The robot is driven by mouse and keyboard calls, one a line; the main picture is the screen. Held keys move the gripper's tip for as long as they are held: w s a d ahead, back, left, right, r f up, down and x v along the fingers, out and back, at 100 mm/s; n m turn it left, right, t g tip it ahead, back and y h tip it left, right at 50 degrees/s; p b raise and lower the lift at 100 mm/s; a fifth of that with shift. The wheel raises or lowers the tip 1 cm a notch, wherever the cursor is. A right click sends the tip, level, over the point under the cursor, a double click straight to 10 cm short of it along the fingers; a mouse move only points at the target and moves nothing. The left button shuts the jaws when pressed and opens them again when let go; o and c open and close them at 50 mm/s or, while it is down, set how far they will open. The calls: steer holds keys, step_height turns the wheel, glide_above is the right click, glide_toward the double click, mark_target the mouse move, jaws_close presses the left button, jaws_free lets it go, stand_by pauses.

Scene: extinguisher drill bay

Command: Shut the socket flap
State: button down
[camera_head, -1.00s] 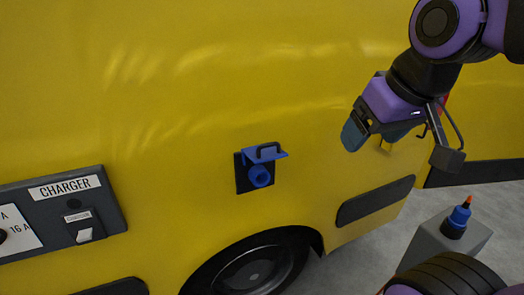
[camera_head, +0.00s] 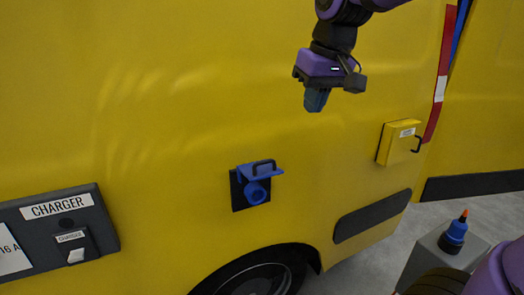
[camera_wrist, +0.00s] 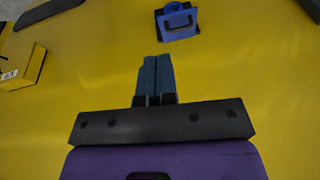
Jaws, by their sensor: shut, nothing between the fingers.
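The blue socket flap (camera_head: 262,170) stands open, sticking out above the round blue socket (camera_head: 256,193) on its dark plate (camera_head: 237,196) in the yellow van side. A dark handle loop (camera_head: 264,163) is on the flap. In the wrist view the flap (camera_wrist: 181,25) with its handle shows at the top, beyond my fingertips. My gripper (camera_head: 316,105) is shut and empty, pointing down. It is above and to the right of the flap, apart from it. My gripper also shows in the wrist view (camera_wrist: 155,60) with its fingers together.
A charger panel (camera_head: 60,235) with a switch is at the left. A yellow box (camera_head: 397,143) with a dark handle is on the van at the right. A grey pedestal (camera_head: 425,250) holds a blue plug (camera_head: 455,232). The van side around the socket is clear.

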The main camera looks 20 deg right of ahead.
steer(key=g, duration=0.2)
glide_above(263, 171)
steer(key=w, duration=0.2)
step_height(263, 171, down, 3)
steer(key=shift+h, duration=0.4)
steer(key=f, duration=0.7)
steer(key=w+f, duration=0.1)
steer(key=f, duration=0.3)
steer(key=shift+a, duration=0.15)
steer(key=shift+s+f+n, duration=0.3)
steer(key=shift+s+f, duration=0.35)
steer(key=shift+s, duration=0.2)
steer(key=shift+s+f, duration=0.2)
steer(key=shift+f, duration=0.1)
steer(key=shift+s+f, duration=0.2)
steer(key=shift+s+f, duration=0.1)
steer(key=shift+s, duration=0.05)
